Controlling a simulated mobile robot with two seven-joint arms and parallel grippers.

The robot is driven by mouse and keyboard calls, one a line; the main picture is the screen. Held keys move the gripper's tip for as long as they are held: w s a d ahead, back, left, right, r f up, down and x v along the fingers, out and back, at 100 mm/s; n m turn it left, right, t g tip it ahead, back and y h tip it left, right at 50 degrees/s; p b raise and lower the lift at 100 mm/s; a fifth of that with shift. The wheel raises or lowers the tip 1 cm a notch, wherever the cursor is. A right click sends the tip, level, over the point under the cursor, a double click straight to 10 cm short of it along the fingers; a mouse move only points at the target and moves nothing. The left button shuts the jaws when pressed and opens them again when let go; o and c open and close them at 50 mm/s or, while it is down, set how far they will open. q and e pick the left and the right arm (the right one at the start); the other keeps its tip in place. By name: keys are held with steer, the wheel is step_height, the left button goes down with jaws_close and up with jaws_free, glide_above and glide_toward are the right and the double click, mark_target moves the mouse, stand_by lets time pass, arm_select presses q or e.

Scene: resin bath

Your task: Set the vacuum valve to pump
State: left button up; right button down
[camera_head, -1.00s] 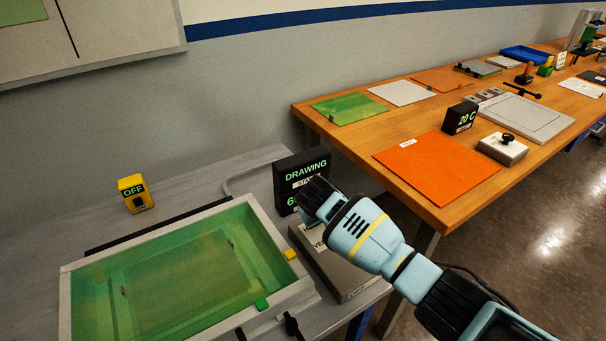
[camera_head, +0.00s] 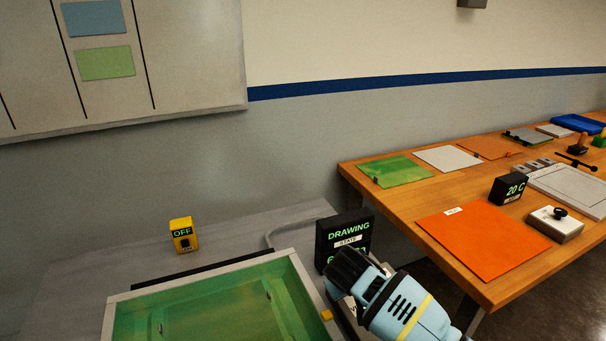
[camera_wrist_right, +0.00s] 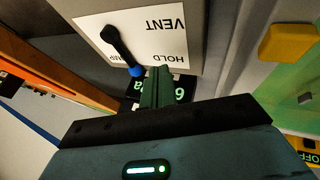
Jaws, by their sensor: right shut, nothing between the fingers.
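The vacuum valve shows in the right wrist view as a black lever (camera_wrist_right: 120,45) with a blue tip (camera_wrist_right: 137,71) over a white label (camera_wrist_right: 160,35). The label reads VENT and HOLD; a third word, ending in "MP", is partly covered by the lever. The blue tip lies at the label's edge, between that word and HOLD. My right gripper (camera_wrist_right: 157,85) is shut and empty, its fingers close beside the blue tip; I cannot tell if they touch. In the head view the right gripper (camera_head: 350,268) hides most of the valve box. My left gripper is not in view.
A black display (camera_head: 344,238) reading DRAWING stands behind the gripper, its lower line partly hidden. The green resin bath (camera_head: 215,310) is to the left, with a yellow OFF switch box (camera_head: 183,235) behind. An orange-topped bench (camera_head: 390,205) with an orange sheet (camera_head: 483,241) stands right.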

steer(key=p+v, duration=0.1)
steer(key=v, duration=0.7)
steer(key=w+a+r+n+t+y, duration=0.1)
steer(key=w+a+r+n+t, duration=0.15)
steer(key=w+r+t, duration=0.7)
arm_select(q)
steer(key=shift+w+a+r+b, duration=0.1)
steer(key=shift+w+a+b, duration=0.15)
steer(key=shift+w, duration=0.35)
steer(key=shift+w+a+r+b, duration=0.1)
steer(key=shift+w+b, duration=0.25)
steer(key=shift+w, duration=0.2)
arm_select(e)
steer(key=w+a+r+n+t+y, duration=0.3)
steer(key=w+a+r+n+y, duration=0.2)
steer(key=n, duration=0.5)
steer(key=shift+a+r+y, duration=0.95)
steer(key=shift+r+y, duration=0.35)
steer(key=shift+r, duration=0.45)
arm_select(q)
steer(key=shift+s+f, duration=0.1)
arm_select(e)
steer(key=shift+w, duration=0.15)
